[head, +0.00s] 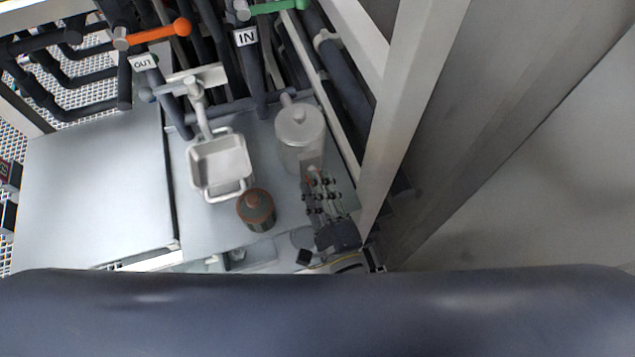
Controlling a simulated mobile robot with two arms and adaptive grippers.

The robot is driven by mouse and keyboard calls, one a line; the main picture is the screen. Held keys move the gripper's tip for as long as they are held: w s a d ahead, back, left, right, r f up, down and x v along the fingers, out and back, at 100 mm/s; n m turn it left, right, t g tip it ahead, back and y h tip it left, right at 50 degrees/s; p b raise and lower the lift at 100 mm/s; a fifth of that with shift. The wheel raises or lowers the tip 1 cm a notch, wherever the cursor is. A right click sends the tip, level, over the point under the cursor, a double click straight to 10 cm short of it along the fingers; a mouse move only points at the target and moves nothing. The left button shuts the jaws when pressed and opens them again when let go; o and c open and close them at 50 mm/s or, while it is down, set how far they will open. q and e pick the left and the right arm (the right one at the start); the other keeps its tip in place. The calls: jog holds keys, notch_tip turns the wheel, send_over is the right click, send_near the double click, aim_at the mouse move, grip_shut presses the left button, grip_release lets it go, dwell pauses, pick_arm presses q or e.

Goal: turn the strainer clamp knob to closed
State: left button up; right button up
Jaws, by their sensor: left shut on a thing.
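My left gripper (314,176) reaches up from below to the strainer's lower front side. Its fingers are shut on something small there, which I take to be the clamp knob. My right gripper is not in view.
A white square basin (221,163) and a dark jar with a brown lid (256,207) stand left of the strainer. Pipes with an orange handle (160,33) and a green handle (279,6) are behind. A pale frame post (415,100) rises close on the right.

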pick_arm(q)
jog(key=shift+m+p, duration=0.3)
jog(key=shift+m, duration=0.5)
jog(key=o, duration=1.1)
jog(key=shift+c, duration=0.2)
jog(key=v, duration=1.2)
